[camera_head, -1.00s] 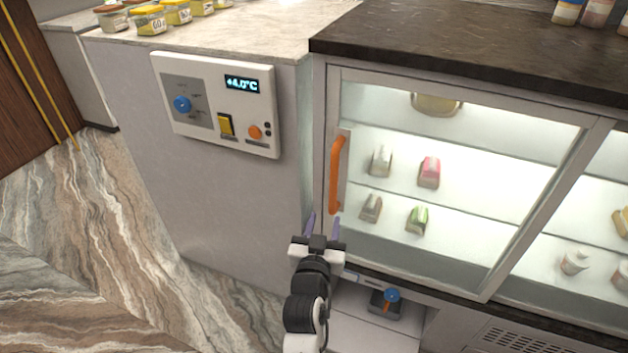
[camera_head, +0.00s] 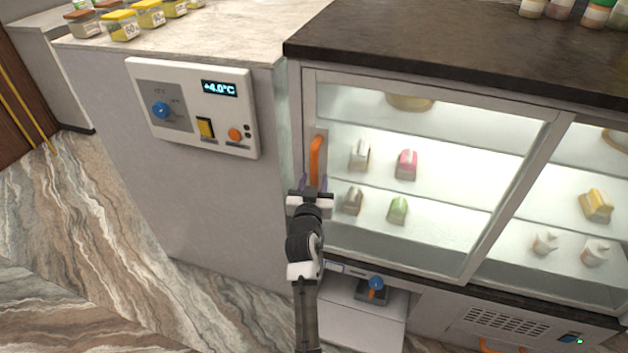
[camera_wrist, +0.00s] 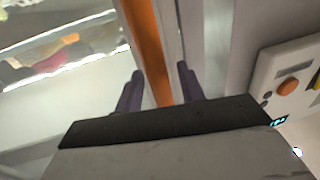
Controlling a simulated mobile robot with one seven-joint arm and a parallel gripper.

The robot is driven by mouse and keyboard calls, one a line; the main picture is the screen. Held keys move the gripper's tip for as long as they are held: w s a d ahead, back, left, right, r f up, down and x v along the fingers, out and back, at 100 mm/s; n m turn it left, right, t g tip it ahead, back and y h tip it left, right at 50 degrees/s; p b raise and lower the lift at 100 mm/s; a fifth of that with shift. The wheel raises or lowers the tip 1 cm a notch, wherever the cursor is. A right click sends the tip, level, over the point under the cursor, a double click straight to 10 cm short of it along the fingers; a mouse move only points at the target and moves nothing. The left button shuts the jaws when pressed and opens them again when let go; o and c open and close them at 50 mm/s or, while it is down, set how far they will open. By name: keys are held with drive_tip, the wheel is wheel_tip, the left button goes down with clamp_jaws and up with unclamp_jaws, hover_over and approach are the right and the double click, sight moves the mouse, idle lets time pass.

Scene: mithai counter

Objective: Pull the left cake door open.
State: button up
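The left cake door (camera_head: 430,129) is a framed glass door on the lit display case, and it looks shut. Its upright orange handle (camera_head: 316,158) is on the door's left edge. In the wrist view the handle (camera_wrist: 146,45) runs between the two purple fingers. My gripper (camera_head: 313,183) is at the lower part of the handle in the head view. In the wrist view my gripper (camera_wrist: 160,90) is open, with a finger on each side of the handle and visible gaps. My gripper hides the handle's lower end.
A control panel (camera_head: 193,107) with knob, switch and +4.0°C display is left of the door. A dark countertop (camera_head: 430,45) overhangs above. A small blue-knobbed unit (camera_head: 373,287) sits below. The marble floor (camera_head: 120,240) at left is clear.

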clamp_jaws()
idle(0.5)
